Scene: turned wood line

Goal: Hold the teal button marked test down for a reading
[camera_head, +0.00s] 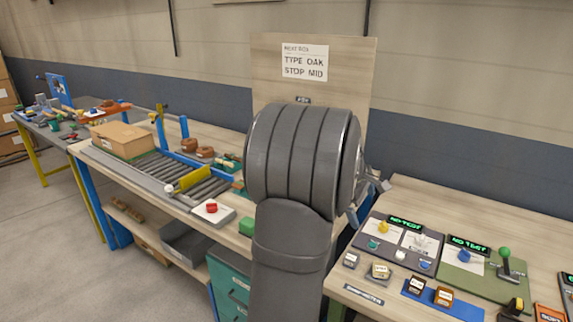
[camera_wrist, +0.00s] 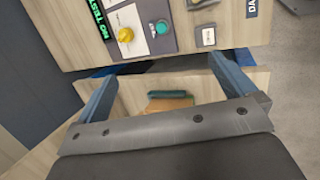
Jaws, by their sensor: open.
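The display (camera_head: 405,224) above reads NO TEST. My gripper (camera_wrist: 163,70) is open, with nothing between its blue-grey fingers. It is apart from the button, which lies beyond the fingertips in the wrist view. In the head view my own arm hides most of the gripper.
A green panel (camera_head: 470,272) with a blue button and green lever stands right of the grey panel. Small labelled blocks (camera_head: 380,270) lie in front. A roller conveyor (camera_head: 165,172) with a cardboard box (camera_head: 122,139) is on the left. A gap separates the benches.

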